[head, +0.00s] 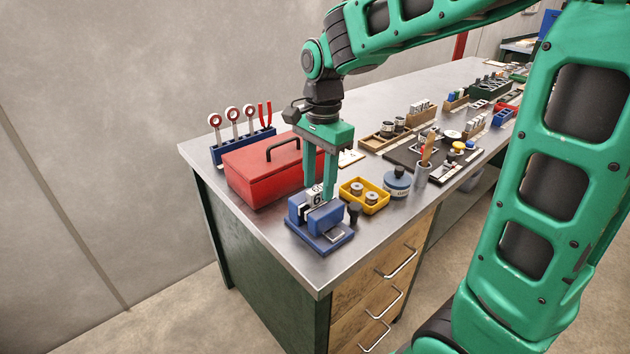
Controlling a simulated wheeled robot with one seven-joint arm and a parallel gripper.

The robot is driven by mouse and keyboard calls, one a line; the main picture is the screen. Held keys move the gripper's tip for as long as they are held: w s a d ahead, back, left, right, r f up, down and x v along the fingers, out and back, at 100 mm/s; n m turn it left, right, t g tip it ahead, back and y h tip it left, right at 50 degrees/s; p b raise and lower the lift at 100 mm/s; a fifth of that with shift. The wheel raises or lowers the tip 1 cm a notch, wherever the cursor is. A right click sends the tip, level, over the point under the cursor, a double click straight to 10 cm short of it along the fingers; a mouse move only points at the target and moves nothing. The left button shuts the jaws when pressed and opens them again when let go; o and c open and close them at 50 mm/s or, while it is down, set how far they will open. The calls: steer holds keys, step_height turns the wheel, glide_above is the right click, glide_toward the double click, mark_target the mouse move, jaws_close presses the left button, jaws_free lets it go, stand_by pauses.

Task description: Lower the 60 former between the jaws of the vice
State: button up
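The blue vice (326,219) sits at the near left corner of the bench, its two jaws standing apart. The 60 former (316,196) is a pale block with a dark "6" visible; the rest of its marking is hidden. It is upright at the vice, its lower part hidden by the front jaw. My gripper (319,190) points straight down over the vice, with one green finger on each side of the former, and appears shut on it. I cannot tell whether the former touches the jaws or the vice floor.
A red toolbox (262,172) stands close behind and left of the vice. A yellow tray (364,196) with spools and a blue round container (397,182) are to the right. A blue rack (243,147) holds tools at the back. The bench's front edge is close to the vice.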

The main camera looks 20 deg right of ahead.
step_height(320, 180, up, 11)
steer(key=shift+w+d+f, duration=0.15)
steer(key=shift+d, duration=0.1)
stand_by(0.4)
stand_by(0.4)
steer(key=s+d+f+n, duration=0.2)
steer(key=s+d+f, duration=0.2)
steer(key=s, duration=0.4)
steer(key=s+d+f+n, duration=0.3)
steer(key=s+d+f, duration=0.2)
steer(key=s+d, duration=0.1)
steer(key=s+d+f+n, duration=0.3)
steer(key=s+d, duration=0.3)
steer(key=s, duration=0.3)
steer(key=shift+s+f, duration=0.35)
steer(key=shift+f, duration=0.4)
